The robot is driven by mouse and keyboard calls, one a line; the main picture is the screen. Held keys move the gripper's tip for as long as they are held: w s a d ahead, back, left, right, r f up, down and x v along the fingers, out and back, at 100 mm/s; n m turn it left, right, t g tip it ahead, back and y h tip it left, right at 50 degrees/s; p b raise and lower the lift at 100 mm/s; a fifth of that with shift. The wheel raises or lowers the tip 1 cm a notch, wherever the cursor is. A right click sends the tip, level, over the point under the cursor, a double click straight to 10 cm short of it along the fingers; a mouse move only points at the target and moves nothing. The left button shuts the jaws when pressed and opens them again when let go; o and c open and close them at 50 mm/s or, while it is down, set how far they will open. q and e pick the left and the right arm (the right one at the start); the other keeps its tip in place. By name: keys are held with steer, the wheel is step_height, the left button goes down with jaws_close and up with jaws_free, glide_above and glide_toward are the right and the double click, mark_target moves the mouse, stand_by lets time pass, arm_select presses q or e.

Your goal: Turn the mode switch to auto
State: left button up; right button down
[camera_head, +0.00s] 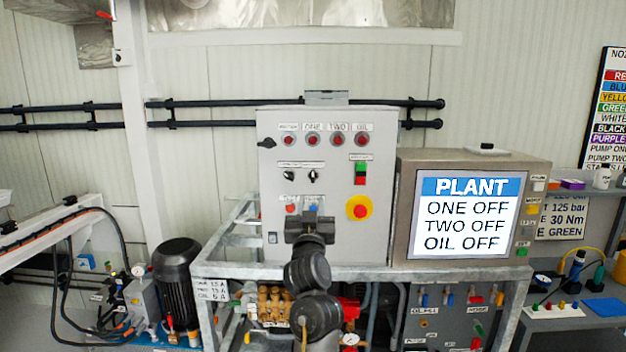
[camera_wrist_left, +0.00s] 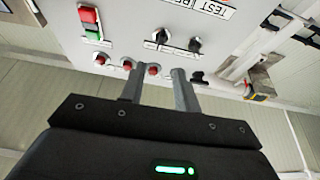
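The grey control panel (camera_head: 327,230) stands upright ahead of me. It carries two black rotary switches side by side, the left one (camera_head: 285,175) and the right one (camera_head: 314,175); their labels are too small to read, so I cannot tell which is the mode switch. In the left wrist view, which is turned over, the two switches (camera_wrist_left: 161,36) (camera_wrist_left: 195,44) sit beyond the fingertips. My left gripper (camera_head: 310,212) is in front of the panel, below the switches. My right gripper is out of view.
Red lamps (camera_head: 312,140) line the panel's top. A red and green button block (camera_head: 360,173) and a yellow-ringed red stop button (camera_head: 359,207) are to the right. A screen (camera_head: 468,215) reading ONE OFF, TWO OFF, OIL OFF stands beside the panel. A black handle (camera_head: 267,143) projects at the left edge.

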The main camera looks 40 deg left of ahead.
mark_target(313, 175)
arm_select(q)
steer(key=p+x, duration=0.3)
steer(key=x, duration=0.5)
steer(key=shift+w+a+r, duration=0.25)
steer(key=shift+p+x, duration=0.45)
steer(key=shift+x, duration=0.35)
steer(key=shift+f, duration=0.15)
jaws_close()
